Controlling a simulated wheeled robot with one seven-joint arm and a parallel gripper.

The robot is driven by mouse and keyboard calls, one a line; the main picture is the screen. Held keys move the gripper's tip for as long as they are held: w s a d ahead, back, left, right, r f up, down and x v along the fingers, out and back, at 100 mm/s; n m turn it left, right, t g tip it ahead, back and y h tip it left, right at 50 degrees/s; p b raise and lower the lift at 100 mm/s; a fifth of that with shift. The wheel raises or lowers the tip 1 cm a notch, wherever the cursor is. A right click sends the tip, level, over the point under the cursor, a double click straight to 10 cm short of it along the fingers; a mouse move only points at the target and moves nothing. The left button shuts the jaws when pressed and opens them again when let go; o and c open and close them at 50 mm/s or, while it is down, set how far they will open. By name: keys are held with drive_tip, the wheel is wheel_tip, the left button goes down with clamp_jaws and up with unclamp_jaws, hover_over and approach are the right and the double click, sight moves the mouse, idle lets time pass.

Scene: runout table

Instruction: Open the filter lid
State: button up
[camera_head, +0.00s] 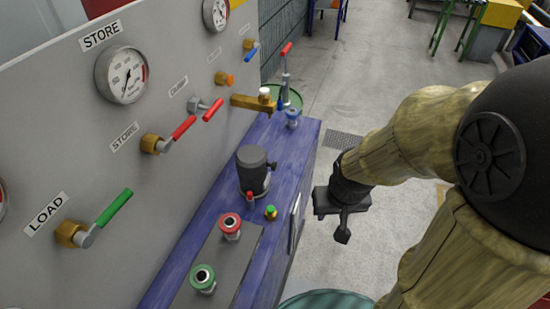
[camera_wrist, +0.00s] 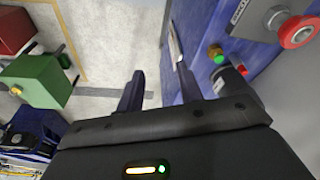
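A dark grey filter housing (camera_head: 252,180) stands upright on the blue bench, with a rounded dark cap as its lid (camera_head: 251,156) on top. A small dark knob shows at its right side and a small red-tipped part at its foot. My gripper (camera_head: 342,232) is in the air to the right of the bench, apart from the filter. In the wrist view my gripper (camera_wrist: 159,80) has its two fingers spread with nothing between them. A dark part beside the right finger there may be the filter, mostly hidden by my gripper.
The blue bench (camera_head: 302,142) carries a red button (camera_head: 230,226), a green button (camera_head: 203,278) and a green-topped brass fitting (camera_head: 271,212). Behind it a grey panel (camera_head: 65,130) holds gauges and lever valves.

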drive_tip(key=shift+w, duration=0.15)
drive_tip(key=shift+o, duration=1.2)
drive_tip(key=w+d+f+n+t+y+b, duration=0.1)
drive_tip(key=w+d+n+t+y+b, duration=0.15)
drive_tip(key=w, duration=0.45)
drive_tip(key=w+d+f+n+t+y+b, duration=0.1)
drive_tip(key=w+d+f+n+t+y, duration=0.2)
drive_tip(key=w, duration=0.4)
drive_tip(key=w+d+n+t+y+b, duration=0.1)
drive_tip(key=w+n+t, duration=0.25)
drive_tip(key=w, duration=0.45)
drive_tip(key=s+f+n+g+y+b, duration=0.2)
drive_tip(key=s+n+g+y, duration=0.2)
drive_tip(key=s+y, duration=0.5)
drive_tip(key=shift+a+f+n+g+y, duration=0.15)
drive_tip(key=shift+n+g+y, duration=0.2)
drive_tip(key=shift+y, duration=0.2)
